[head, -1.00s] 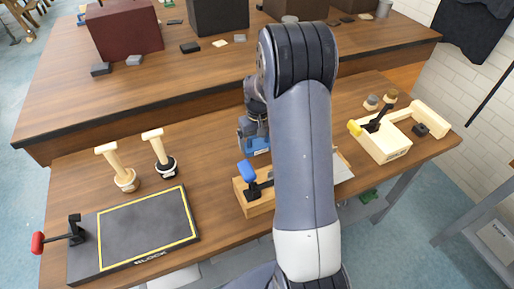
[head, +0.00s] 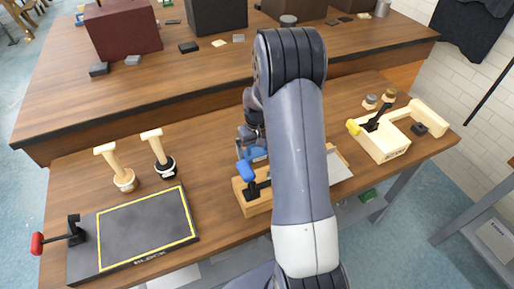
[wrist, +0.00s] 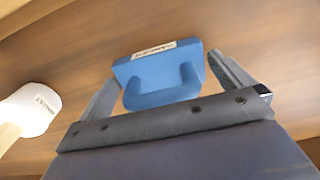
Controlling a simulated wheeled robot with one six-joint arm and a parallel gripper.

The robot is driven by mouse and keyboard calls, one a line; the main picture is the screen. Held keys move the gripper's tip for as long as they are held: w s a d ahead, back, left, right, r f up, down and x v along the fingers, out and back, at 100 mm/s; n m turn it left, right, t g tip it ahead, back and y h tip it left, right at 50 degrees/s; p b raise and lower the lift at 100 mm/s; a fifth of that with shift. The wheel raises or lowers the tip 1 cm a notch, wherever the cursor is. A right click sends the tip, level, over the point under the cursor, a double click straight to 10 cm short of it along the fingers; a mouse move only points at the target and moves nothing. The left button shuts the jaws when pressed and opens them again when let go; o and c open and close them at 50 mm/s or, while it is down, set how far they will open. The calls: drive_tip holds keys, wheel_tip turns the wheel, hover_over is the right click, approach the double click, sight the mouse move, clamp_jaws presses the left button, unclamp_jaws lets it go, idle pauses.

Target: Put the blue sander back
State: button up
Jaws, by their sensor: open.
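The blue sander (wrist: 160,78) has a loop-like handle and a pale label, and it lies between the two spread fingers of my gripper (wrist: 165,85) in the wrist view. The fingers are open, and gaps show on both sides of the sander. In the head view a blue part, likely the sander (head: 257,153), shows just under my gripper (head: 251,145), behind the wooden fixture. My arm hides much of that spot. The wooden fixture (head: 258,205) carries a clamp with a blue handle (head: 245,172).
A black board with a yellow outline (head: 140,230) and a red-handled clamp (head: 37,243) lie at left. Two wooden-handled tools (head: 124,180) (head: 164,166) stand behind it. A pale wooden fixture with a yellow-handled clamp (head: 388,148) sits at right. A white-ended object (wrist: 32,108) shows at left in the wrist view.

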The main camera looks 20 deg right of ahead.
wheel_tip(320, 180, up, 12)
drive_tip(key=shift+r, duration=0.2)
idle(0.5)
